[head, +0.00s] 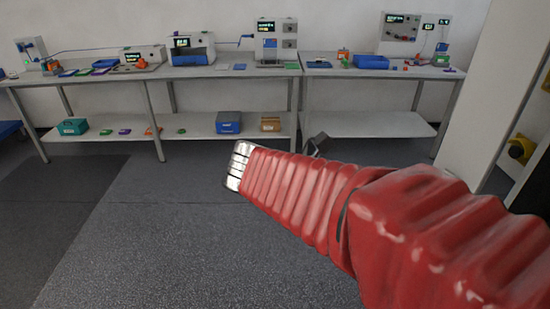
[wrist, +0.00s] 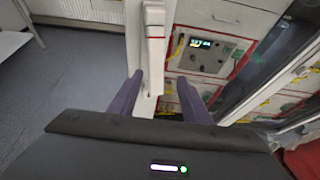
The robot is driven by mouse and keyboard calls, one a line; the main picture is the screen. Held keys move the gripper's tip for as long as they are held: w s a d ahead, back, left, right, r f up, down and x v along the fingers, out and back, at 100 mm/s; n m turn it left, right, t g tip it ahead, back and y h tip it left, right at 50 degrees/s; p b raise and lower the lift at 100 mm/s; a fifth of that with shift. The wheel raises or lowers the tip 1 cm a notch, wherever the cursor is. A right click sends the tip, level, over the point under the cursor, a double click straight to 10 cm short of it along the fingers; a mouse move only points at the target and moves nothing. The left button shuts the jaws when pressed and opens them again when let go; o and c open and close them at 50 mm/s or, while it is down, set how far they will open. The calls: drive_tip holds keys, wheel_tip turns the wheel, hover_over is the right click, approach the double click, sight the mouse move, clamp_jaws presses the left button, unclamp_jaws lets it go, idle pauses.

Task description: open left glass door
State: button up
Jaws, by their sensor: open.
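In the wrist view my gripper (wrist: 160,77) is open. Its two dark purple fingers stand apart, one on each side of a pale upright bar (wrist: 154,45) that looks like a door handle or door edge. I cannot tell whether either finger touches it. Right of the bar is a cabinet front (wrist: 225,18) with red-edged bays and a small lit display (wrist: 200,43). I cannot make out the glass of the left door clearly. In the head view my red-sleeved arm reaches in from the lower right, and the doors do not show.
In the head view, two long benches (head: 240,72) with instruments and trays stand along the back wall. A tall white panel (head: 490,85) stands at the right, with yellow items beyond it. Grey floor (head: 180,230) is clear at the left and middle.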

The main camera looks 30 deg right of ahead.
drive_tip(key=v, duration=0.8)
drive_tip(key=shift+a, duration=0.25)
drive_tip(key=shift+w+r, duration=0.1)
drive_tip(key=shift+w, duration=0.05)
drive_tip(key=shift+c, duration=0.2)
